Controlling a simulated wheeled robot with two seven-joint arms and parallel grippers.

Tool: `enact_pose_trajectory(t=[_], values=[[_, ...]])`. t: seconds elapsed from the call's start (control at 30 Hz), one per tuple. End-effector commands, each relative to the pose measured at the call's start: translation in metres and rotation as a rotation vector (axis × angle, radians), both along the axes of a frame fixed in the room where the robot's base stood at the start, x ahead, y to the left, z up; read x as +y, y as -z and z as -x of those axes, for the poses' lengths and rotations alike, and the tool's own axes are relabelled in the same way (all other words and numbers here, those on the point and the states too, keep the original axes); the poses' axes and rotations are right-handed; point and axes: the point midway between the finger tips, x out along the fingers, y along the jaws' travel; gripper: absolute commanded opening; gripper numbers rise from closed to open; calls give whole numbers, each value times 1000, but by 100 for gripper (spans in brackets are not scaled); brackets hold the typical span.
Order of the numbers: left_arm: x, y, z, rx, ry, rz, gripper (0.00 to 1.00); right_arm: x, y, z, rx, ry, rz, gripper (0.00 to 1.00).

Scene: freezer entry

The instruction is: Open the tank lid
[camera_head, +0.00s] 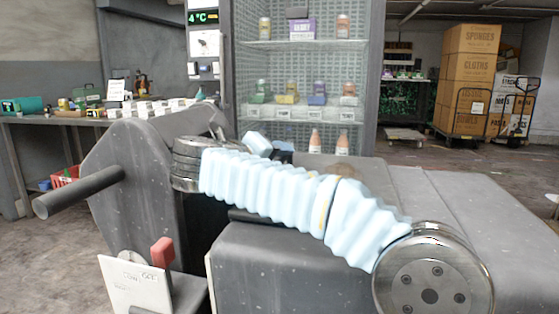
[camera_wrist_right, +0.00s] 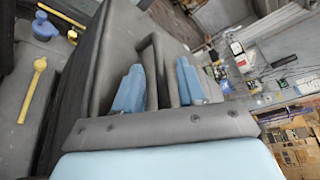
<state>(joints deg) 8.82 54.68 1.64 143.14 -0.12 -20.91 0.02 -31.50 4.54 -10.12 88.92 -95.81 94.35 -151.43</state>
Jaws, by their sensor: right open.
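A large dark grey tank body (camera_head: 300,262) fills the front of the head view. A flat grey panel (camera_head: 450,195) spreads along its right side; I cannot tell for sure which part is the lid. In the right wrist view, a grey bar-like handle (camera_wrist_right: 151,48) stands out from a dark grey surface (camera_wrist_right: 105,65). My right gripper (camera_wrist_right: 160,68) is open, with its two blue fingers on either side of the handle. Contact cannot be made out. In the head view, my light blue sleeved right arm hides most of this spot. My left gripper is not in view.
A thick grey rod (camera_head: 80,192) juts left from an upright grey piece (camera_head: 135,170). A white card (camera_head: 135,285) and a red knob (camera_head: 162,252) are below. A glass-front cabinet (camera_head: 300,90) stands behind. A yellow tool (camera_wrist_right: 34,90) shows in the wrist view.

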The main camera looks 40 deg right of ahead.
Motion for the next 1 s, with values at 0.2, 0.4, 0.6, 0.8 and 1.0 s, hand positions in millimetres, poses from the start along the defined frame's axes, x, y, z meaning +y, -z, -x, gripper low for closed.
enact_pose_trajectory(t=[0.2, 0.4, 0.6, 0.8, 1.0], values=[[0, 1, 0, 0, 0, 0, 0, -11, 2, -3, 0, 0, 0, 40], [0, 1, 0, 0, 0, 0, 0, -11, 2, -3, 0, 0, 0, 40], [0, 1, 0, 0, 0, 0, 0, -11, 2, -3, 0, 0, 0, 11], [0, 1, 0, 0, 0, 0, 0, -10, 2, -3, 0, -1, 0, 0], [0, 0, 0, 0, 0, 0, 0, -10, 2, -4, -2, 0, -3, 0]])
